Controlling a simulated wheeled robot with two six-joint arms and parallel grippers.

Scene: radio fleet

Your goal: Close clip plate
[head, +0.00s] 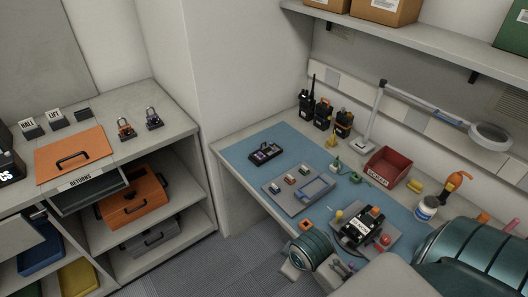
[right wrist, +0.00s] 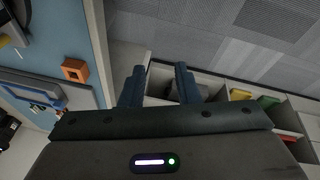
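On the blue mat in the head view, a black device with a white label (head: 360,229) lies on a grey plate (head: 392,250), with a red knob (head: 385,240) beside it. A second grey plate (head: 278,187) holds several small blocks and a blue-edged rectangular frame (head: 318,188). I cannot tell which part is the clip plate. My right gripper (right wrist: 160,80) shows in the right wrist view with its two fingers apart and nothing between them. It hangs off the bench's front edge, over the floor and shelving.
An orange square block (head: 306,225) lies near the bench's front edge; it also shows in the right wrist view (right wrist: 74,70). A red bin (head: 388,167), a magnifier lamp (head: 490,135) and several radios (head: 323,115) stand behind. A shelf unit (head: 165,125) stands left.

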